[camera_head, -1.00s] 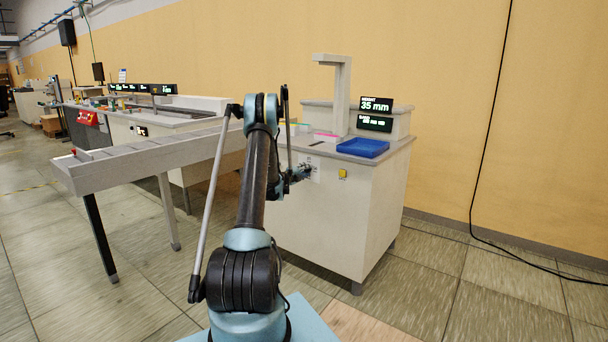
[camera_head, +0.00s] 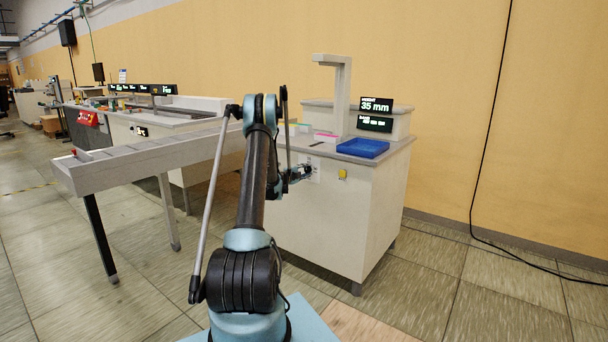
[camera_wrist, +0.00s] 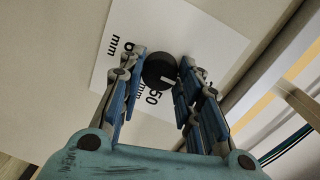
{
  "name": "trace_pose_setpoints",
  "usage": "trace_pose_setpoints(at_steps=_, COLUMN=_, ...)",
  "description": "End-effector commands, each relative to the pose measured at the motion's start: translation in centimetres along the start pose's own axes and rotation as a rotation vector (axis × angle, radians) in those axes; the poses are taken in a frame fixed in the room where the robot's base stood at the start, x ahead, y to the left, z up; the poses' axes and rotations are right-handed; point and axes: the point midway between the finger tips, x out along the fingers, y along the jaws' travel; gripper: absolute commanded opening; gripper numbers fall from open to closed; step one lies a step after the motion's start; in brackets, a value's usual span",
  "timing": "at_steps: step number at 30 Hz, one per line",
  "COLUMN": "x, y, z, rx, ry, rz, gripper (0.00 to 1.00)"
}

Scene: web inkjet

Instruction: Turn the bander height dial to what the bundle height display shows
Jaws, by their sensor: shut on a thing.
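The bander height dial (camera_wrist: 160,72) is a round black knob with a white mark, on a white scale plate (camera_wrist: 205,40) on the bander's front panel. The plate shows "50", "mm" and part of another number; the rest is hidden. My gripper (camera_wrist: 161,80) is shut on the dial, one blue finger on each side of it. In the head view my gripper (camera_head: 302,172) is at the front of the bander cabinet (camera_head: 325,225). The bundle height display (camera_head: 376,105) reads "35 mm". The dial is too small to read in the head view.
A second dark display (camera_head: 375,124) sits below the first. A blue tray (camera_head: 362,147) lies on the cabinet top, and a yellow button (camera_head: 342,174) is on its front. A grey conveyor (camera_head: 150,160) stands to the left.

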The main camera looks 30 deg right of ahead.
Motion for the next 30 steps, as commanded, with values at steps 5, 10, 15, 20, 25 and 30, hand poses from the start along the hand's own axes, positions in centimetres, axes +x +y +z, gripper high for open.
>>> trace_pose_setpoints(at_steps=5, x=-0.1, y=0.1, z=0.3, rx=0.001, ry=-0.004, rz=0.000, gripper=0.08)
trace_pose_setpoints(at_steps=10, x=-0.1, y=0.1, z=0.2, rx=0.002, ry=-0.004, rz=0.001, gripper=0.50)
trace_pose_setpoints(at_steps=15, x=-0.1, y=0.0, z=0.1, rx=0.002, ry=-0.002, rz=0.000, gripper=0.52)
trace_pose_setpoints(at_steps=20, x=-0.1, y=0.0, z=0.1, rx=0.002, ry=-0.001, rz=0.000, gripper=0.52)
trace_pose_setpoints(at_steps=25, x=-1.0, y=0.0, z=0.1, rx=0.001, ry=-0.002, rz=0.000, gripper=0.52)
trace_pose_setpoints(at_steps=30, x=-3.8, y=0.0, z=0.1, rx=0.001, ry=-0.003, rz=0.000, gripper=0.52)
